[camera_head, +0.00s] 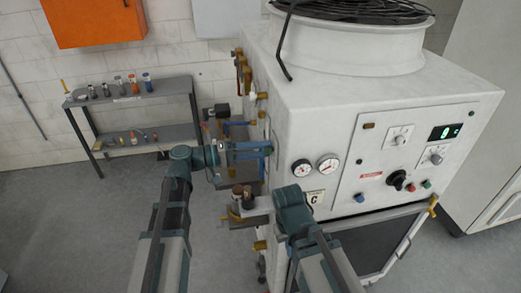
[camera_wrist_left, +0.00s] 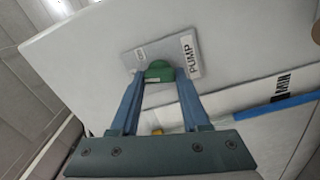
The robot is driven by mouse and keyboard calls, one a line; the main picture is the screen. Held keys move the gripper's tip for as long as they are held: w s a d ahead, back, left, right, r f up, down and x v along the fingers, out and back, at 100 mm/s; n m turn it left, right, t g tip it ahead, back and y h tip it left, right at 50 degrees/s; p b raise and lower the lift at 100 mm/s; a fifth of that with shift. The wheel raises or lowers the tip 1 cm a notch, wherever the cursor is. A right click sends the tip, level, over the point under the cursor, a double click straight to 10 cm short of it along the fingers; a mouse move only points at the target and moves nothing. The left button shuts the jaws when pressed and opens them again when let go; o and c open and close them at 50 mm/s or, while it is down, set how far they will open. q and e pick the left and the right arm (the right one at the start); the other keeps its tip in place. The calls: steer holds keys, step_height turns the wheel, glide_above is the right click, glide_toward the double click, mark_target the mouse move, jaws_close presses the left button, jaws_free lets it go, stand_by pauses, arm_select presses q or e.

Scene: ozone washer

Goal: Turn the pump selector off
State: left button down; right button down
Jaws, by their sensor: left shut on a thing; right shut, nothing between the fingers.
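The pump selector is a green knob (camera_wrist_left: 158,72) on a small grey plate with a PUMP label (camera_wrist_left: 190,55), on the white machine's side. My left gripper (camera_wrist_left: 160,75) is shut on the knob, one finger at each side. In the head view the left gripper (camera_head: 268,150) reaches right to the machine's left side, and the knob itself is hidden there. My right gripper (camera_head: 290,197) is lower, in front of the machine's lower left corner. It is shut with nothing held, and its fingertips are hard to make out.
The white machine (camera_head: 330,105) has two gauges (camera_head: 315,167) and a front panel with a black rotary switch (camera_head: 398,180). Pipes and valves (camera_head: 243,75) stick out on its left side. A shelf with bottles (camera_head: 140,100) stands at the back left. The floor (camera_head: 70,220) at left is clear.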

arm_select(q)
steer(key=shift+n, duration=1.5)
steer(key=shift+c, duration=1.9)
jaws_free()
steer(key=shift+f, duration=0.1)
steer(key=v, duration=1.3)
steer(key=shift+a, duration=0.4)
steer(key=shift+s, duration=0.15)
